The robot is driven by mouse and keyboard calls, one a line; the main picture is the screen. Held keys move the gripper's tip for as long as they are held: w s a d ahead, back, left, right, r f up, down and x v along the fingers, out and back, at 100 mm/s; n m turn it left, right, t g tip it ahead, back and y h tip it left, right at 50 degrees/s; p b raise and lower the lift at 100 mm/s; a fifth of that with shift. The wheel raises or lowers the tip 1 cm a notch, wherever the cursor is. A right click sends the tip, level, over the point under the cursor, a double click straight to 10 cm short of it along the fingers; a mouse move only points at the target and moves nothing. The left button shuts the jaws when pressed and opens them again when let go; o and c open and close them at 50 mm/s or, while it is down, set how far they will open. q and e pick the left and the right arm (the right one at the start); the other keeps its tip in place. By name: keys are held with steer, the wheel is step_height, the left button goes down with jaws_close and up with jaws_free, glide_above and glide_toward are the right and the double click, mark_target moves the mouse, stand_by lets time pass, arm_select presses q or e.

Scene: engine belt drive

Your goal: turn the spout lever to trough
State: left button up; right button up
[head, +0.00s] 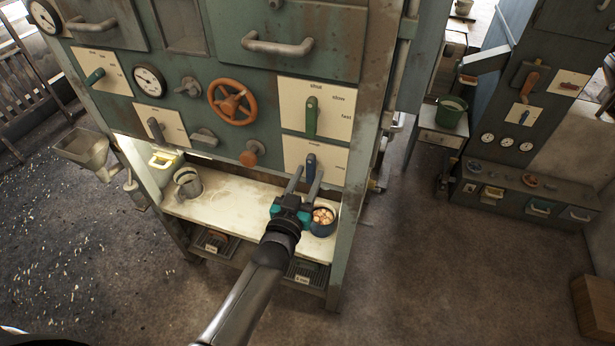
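A cream plate (330,154) low on the right of the green cabinet front carries a dark blue lever (310,162), which points roughly upright. Its label is too small to read surely, so I cannot confirm that it is the spout lever. My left gripper (307,177) reaches up from below to this lever. Its two fingers are apart, with their tips close by the lever's lower part. I cannot tell whether they touch it. My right gripper is not in view.
Above is a plate with a green lever (311,118), marked shut, slow, fast. An orange handwheel (232,102) and an orange knob (252,153) sit to the left. A blue pot (323,228) stands on the shelf (235,212) beside my gripper.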

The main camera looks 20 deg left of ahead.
arm_select(q)
steer(key=shift+o, duration=0.6)
steer(key=s, duration=1.5)
steer(key=shift+s+a, duration=0.15)
steer(key=shift+a, duration=0.1)
steer(key=s+f+g+b, duration=0.3)
steer(key=f, duration=0.8)
steer(key=s+d+f+m+g+h+b, duration=0.1)
steer(key=s+f+g+b, duration=0.25)
steer(key=f, duration=0.75)
steer(key=s+f+g+b, duration=0.2)
steer(key=s+f, duration=0.2)
steer(key=f, duration=0.7)
steer(key=s+a+f+g+b, duration=0.2)
steer(key=s+f+g+b, duration=0.1)
steer(key=s+f, duration=0.6)
steer(key=s+a+f+m+g+y+b, duration=0.1)
steer(key=s+f+g, duration=0.4)
steer(key=s+f, duration=0.5)
steer(key=shift+a+b, duration=0.7)
steer(key=shift+b, duration=0.5)
steer(key=shift+s, duration=0.1)
